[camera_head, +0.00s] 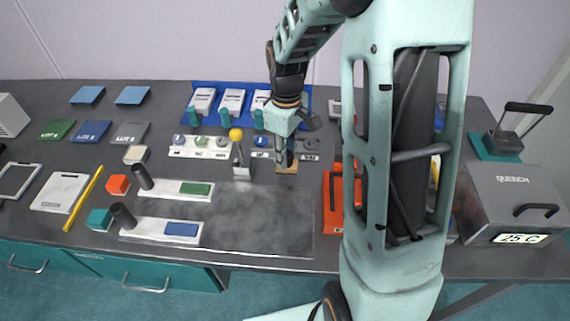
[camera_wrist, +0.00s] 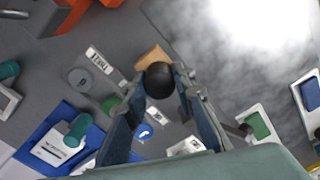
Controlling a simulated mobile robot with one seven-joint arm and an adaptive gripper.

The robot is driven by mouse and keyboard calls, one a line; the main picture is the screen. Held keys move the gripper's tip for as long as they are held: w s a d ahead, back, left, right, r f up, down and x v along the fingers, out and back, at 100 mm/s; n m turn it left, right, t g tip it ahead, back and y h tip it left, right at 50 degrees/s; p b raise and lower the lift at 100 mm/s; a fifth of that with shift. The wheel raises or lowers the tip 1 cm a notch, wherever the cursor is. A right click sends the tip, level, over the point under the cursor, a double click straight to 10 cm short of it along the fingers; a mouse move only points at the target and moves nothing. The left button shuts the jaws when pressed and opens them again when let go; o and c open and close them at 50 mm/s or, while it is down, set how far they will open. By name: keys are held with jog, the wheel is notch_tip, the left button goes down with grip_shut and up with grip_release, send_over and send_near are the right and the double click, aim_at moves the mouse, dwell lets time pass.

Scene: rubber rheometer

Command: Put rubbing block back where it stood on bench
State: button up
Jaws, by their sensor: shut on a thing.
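The rubbing block shows as a tan block (camera_head: 287,168) low on the bench under my gripper, in the back middle of the head view. In the wrist view its tan body (camera_wrist: 152,57) lies behind a round black knob (camera_wrist: 158,80), which sits between my fingertips. My gripper (camera_head: 284,152) points down and is shut on the knob; it also shows in the wrist view (camera_wrist: 160,84). The fingers hide part of the block. I cannot tell whether its underside touches the bench (camera_head: 265,215).
A yellow-topped post on a pale base (camera_head: 241,172) stands close left of my gripper. Strips with round discs (camera_head: 200,147) lie behind it, before a blue mat (camera_head: 191,88) with white pieces. An orange box (camera_head: 334,205) stands to the right.

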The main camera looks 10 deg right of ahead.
jog(key=shift+w+d+f+b, duration=0.1)
jog(key=shift+w+f+b, duration=0.1)
jog(key=shift+f+b, duration=0.65)
jog(key=shift+w+f+b, duration=0.2)
jog(key=shift+f+b, duration=0.3)
jog(key=shift+f, duration=0.65)
jog(key=shift+f, duration=0.1)
jog(key=o, duration=1.1)
notch_tip(320, 180, up, 12)
jog(key=shift+r, duration=0.15)
